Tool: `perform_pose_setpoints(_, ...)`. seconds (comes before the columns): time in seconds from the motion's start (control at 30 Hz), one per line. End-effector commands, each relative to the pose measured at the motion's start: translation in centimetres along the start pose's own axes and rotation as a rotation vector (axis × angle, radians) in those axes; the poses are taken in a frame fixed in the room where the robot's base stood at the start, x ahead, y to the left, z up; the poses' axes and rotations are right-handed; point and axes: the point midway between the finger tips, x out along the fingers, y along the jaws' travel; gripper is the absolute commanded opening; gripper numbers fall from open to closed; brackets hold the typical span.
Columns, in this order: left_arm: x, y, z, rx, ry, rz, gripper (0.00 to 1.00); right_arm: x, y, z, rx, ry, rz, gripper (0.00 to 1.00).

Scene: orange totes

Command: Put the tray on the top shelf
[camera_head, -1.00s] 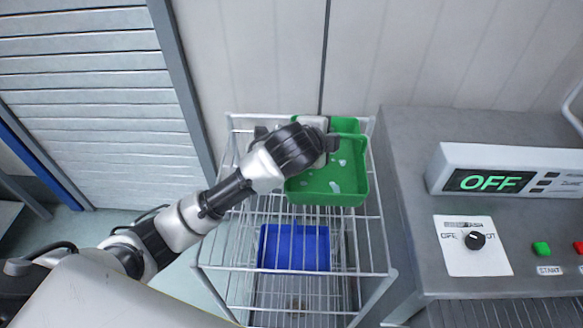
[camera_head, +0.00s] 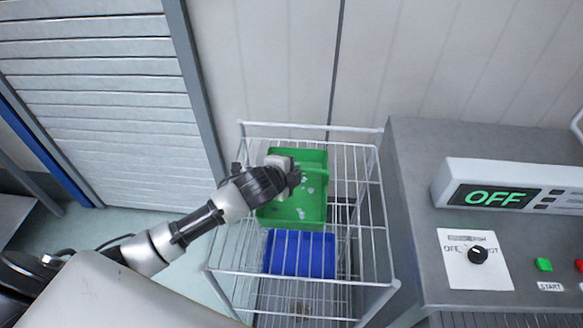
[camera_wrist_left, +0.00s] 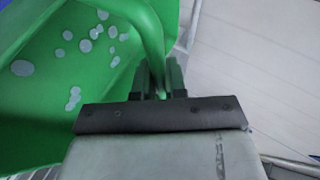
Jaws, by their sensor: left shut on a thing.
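The green tray (camera_head: 312,207) is over the left part of the wire rack's top shelf (camera_head: 352,190) in the head view. Pale round spots show on its inside floor. My left gripper (camera_head: 292,172) is at the tray's left side, shut on its green rim or handle. The wrist view shows the gripper's fingers (camera_wrist_left: 158,82) closed around a green bar of the tray (camera_wrist_left: 60,75). I cannot tell whether the tray's bottom touches the shelf wires. My right gripper is not in view.
A blue tray (camera_head: 300,254) sits on a lower level of the rack. A grey machine (camera_head: 415,200) with an OFF display (camera_head: 492,198) stands close on the right. A wall is behind, and a slatted shutter (camera_head: 90,100) is at the left. The top shelf's right part is bare.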

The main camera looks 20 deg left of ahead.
Motion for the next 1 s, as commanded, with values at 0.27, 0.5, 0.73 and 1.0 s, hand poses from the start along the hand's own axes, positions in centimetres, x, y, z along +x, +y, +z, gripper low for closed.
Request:
perform_pose_setpoints(0.27, 0.1, 0.2, 0.0, 0.000, 0.000, 0.000, 0.20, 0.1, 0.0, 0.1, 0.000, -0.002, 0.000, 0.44)
perform_pose_setpoints(0.5, 0.1, 0.1, 0.0, 0.000, 0.000, 0.000, 0.38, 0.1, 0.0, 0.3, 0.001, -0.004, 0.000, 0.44)
perform_pose_setpoints(0.73, -0.2, -0.1, 0.0, 0.001, 0.000, 0.000, 0.38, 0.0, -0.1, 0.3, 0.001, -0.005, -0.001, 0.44)
perform_pose_setpoints(1.0, -4.3, 0.1, 0.1, 0.003, 0.000, 0.000, 0.38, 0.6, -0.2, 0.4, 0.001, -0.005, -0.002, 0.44)
